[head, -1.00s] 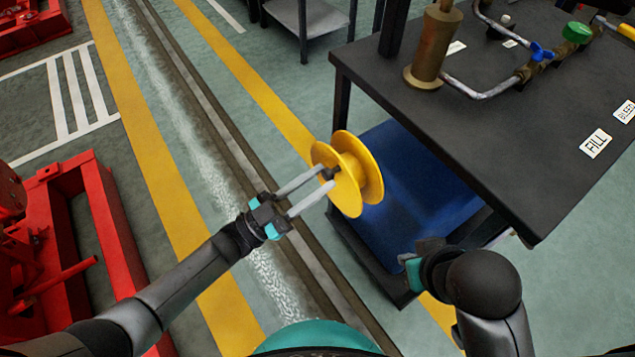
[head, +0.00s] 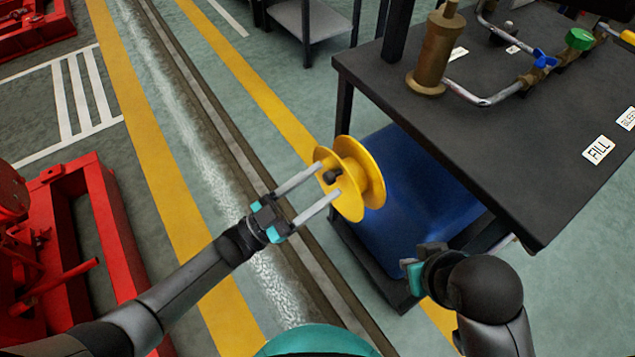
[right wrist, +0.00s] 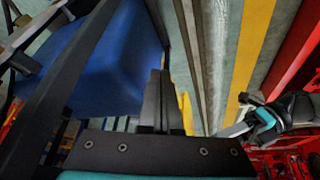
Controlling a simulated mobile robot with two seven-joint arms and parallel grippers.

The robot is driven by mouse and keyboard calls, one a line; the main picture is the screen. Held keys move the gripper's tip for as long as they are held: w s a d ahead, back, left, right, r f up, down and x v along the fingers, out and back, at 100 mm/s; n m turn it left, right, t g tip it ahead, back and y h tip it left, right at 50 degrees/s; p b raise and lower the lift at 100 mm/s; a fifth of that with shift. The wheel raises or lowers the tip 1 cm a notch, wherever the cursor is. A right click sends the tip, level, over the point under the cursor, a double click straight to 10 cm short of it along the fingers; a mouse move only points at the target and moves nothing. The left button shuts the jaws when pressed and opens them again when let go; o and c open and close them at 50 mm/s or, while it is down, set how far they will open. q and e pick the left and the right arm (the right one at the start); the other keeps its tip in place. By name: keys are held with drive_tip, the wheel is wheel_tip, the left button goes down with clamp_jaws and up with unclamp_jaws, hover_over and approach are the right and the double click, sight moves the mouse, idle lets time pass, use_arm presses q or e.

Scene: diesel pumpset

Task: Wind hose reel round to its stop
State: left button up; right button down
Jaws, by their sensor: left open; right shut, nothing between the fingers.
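The yellow hose reel (head: 361,180) is mounted beside the blue tank under the dark bench in the head view. A small dark knob (head: 331,176) stands out from its near face. My left gripper (head: 328,178) is open, with its two long fingers reaching to the reel's near face, one on each side of the knob. I cannot tell whether the fingers touch the knob. My right gripper is shut and empty; its fingers (right wrist: 160,100) show in the right wrist view, and its wrist is below the bench corner in the head view.
The dark bench (head: 440,120) carries a brown cylinder (head: 431,55), pipes with blue and green valve handles, and FILL and BLEED labels. The blue tank (head: 410,215) sits beneath it. Red machine frames (head: 100,235) stand at left. The floor between is open.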

drive_tip(key=shift+s+f, duration=0.1)
drive_tip(key=shift+s, duration=0.05)
use_arm(q)
drive_tip(key=shift+s+a+f, duration=0.25)
drive_tip(key=shift+a, duration=0.2)
drive_tip(key=b+v, duration=0.1)
drive_tip(key=v, duration=1.3)
use_arm(e)
drive_tip(key=shift+w+a+f+t+y, duration=0.2)
drive_tip(key=shift+w+a+t, duration=0.2)
drive_tip(key=shift+w+a, duration=0.2)
drive_tip(key=shift+w+a+f+t+y, duration=0.1)
drive_tip(key=shift+w+a+t+y, duration=0.1)
drive_tip(key=shift+w+a+t, duration=0.35)
use_arm(q)
drive_tip(key=shift+a, duration=0.1)
use_arm(e)
drive_tip(key=shift+d, duration=0.1)
